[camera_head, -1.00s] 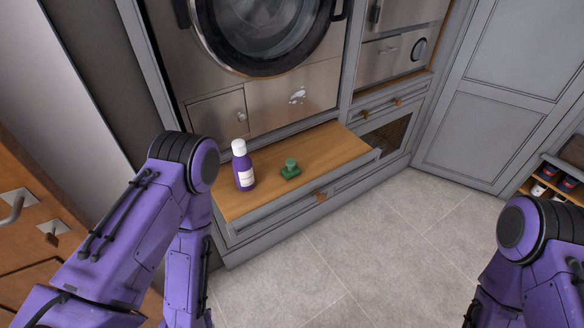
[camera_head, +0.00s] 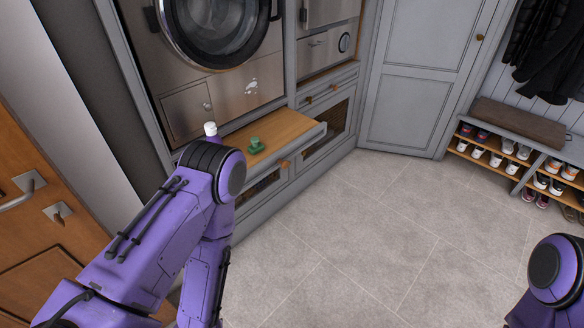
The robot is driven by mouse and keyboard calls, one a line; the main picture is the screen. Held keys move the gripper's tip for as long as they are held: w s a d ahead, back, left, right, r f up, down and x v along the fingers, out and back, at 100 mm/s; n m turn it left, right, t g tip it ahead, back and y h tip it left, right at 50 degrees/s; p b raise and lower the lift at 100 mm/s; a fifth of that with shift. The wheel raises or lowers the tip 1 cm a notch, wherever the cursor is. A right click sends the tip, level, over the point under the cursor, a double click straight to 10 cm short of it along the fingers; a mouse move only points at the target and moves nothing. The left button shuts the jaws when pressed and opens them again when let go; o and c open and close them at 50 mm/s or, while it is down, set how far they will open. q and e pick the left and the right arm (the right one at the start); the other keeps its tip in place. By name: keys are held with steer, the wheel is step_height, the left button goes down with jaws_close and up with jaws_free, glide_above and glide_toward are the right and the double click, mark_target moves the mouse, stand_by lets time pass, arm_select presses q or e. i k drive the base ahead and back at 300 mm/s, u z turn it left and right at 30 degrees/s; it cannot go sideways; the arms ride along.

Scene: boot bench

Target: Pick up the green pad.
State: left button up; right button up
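The green pad (camera_head: 255,146), with a knob-like top, sits on the wooden bench top (camera_head: 290,124) below the washing machine. A bottle with a white cap (camera_head: 210,129) stands to its left, and my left arm hides most of it. My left arm comes in from the left and reaches down in front of the bench's left end; its gripper is out of view. My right arm shows only at the lower right corner, and its gripper is out of view too. No gripper is seen touching the pad.
The washing machine (camera_head: 218,30) stands above the bench, with a white splash (camera_head: 251,86) on its front panel. A wooden door (camera_head: 40,240) is at the left. A shoe rack (camera_head: 510,160) with several shoes stands at the right. The tiled floor (camera_head: 350,240) between is clear.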

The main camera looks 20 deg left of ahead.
mark_target(257, 147)
steer(key=u, duration=1.05)
steer(key=k, duration=0.15)
steer(key=z, duration=1.7)
steer(key=i, duration=1.15)
steer(key=u, duration=0.85)
steer(key=i, duration=0.75)
steer(key=u, duration=0.85)
